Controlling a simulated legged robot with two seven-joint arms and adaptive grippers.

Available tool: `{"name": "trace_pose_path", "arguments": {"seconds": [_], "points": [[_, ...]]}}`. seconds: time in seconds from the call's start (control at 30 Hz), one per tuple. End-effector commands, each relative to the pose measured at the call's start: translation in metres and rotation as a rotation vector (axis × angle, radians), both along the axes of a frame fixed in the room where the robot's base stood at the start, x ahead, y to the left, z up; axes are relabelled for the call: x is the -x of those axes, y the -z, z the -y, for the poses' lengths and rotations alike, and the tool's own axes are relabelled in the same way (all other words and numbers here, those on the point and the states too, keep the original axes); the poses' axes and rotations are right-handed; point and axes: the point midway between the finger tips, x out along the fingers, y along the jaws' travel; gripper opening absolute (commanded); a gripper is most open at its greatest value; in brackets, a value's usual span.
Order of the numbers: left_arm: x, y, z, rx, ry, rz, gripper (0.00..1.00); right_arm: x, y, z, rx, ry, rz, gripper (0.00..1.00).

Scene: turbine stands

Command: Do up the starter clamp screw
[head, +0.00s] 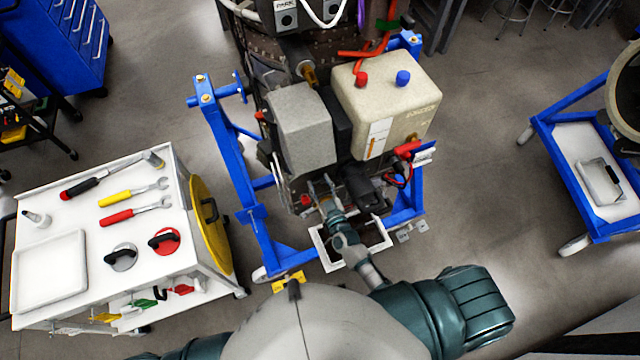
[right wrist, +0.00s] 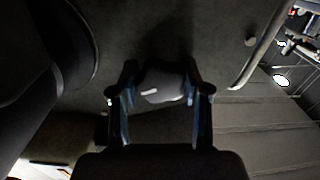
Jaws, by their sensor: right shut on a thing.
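My right gripper (head: 322,190) reaches into the lower front of the engine, below the grey box. In the right wrist view its two fingers (right wrist: 162,85) are shut on a dark grey rounded knob, which looks like the starter clamp screw (right wrist: 162,84). The fingers sit on either side of the knob. In the head view the screw is hidden by my gripper and arm. A black cylindrical part (head: 361,188), perhaps the starter, lies just right of the gripper. I cannot see how tight the screw is. My left gripper is out of view.
A blue stand (head: 262,235) frames the engine, with a grey box (head: 303,125) and a cream tank (head: 388,105) above my gripper. Another blue stand (head: 590,235) is at right. Floor between is clear.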

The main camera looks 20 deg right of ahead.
Motion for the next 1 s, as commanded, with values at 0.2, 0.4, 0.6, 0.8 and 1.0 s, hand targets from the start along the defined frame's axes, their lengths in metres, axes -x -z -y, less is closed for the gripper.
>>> {"name": "trace_pose_path", "arguments": {"seconds": [0.2, 0.4, 0.6, 0.8, 1.0], "points": [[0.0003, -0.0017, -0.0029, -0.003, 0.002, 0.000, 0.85, 0.0011, 0.0033, 0.0005, -0.085, 0.000, -0.019, 0.12], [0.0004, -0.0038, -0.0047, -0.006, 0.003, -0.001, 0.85, 0.0017, 0.0035, -0.0012, -0.240, -0.001, -0.039, 0.12], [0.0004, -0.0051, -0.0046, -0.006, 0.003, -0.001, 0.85, 0.0019, 0.0040, -0.0021, -0.428, -0.001, -0.062, 0.12], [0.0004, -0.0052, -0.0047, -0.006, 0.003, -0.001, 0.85, 0.0021, 0.0043, -0.0028, -0.618, 0.001, -0.086, 0.12], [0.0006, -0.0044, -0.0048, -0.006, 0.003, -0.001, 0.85, 0.0025, 0.0043, -0.0040, -0.799, 0.000, -0.109, 0.12]]}}
